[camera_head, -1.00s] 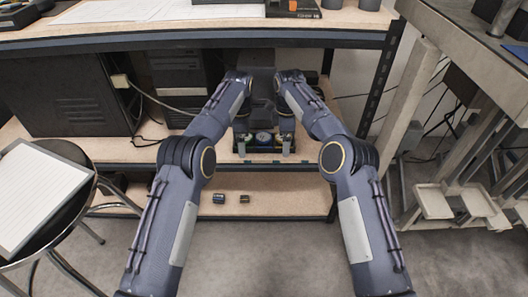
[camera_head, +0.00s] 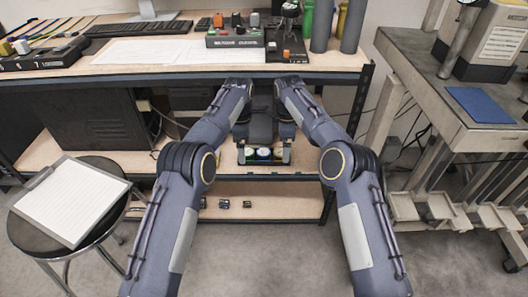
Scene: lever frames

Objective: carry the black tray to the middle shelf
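The black tray (camera_head: 263,162) is at the middle shelf (camera_head: 205,165), below the worktop. It looks level and carries several small round-topped items, partly hidden by my arms. I cannot tell whether its underside touches the shelf. My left gripper (camera_head: 241,155) is at the tray's left end and looks shut on it. My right gripper (camera_head: 286,155) is at its right end and looks shut on it too. The fingertips are small here, and the tray's far side is hidden.
Dark computer cases (camera_head: 85,118) stand left on the middle shelf. Small dark parts (camera_head: 224,204) lie on the lower shelf. A stool (camera_head: 70,215) with a clipboard stands left; a grey bench (camera_head: 440,115) stands right. The shelf's front strip is bare.

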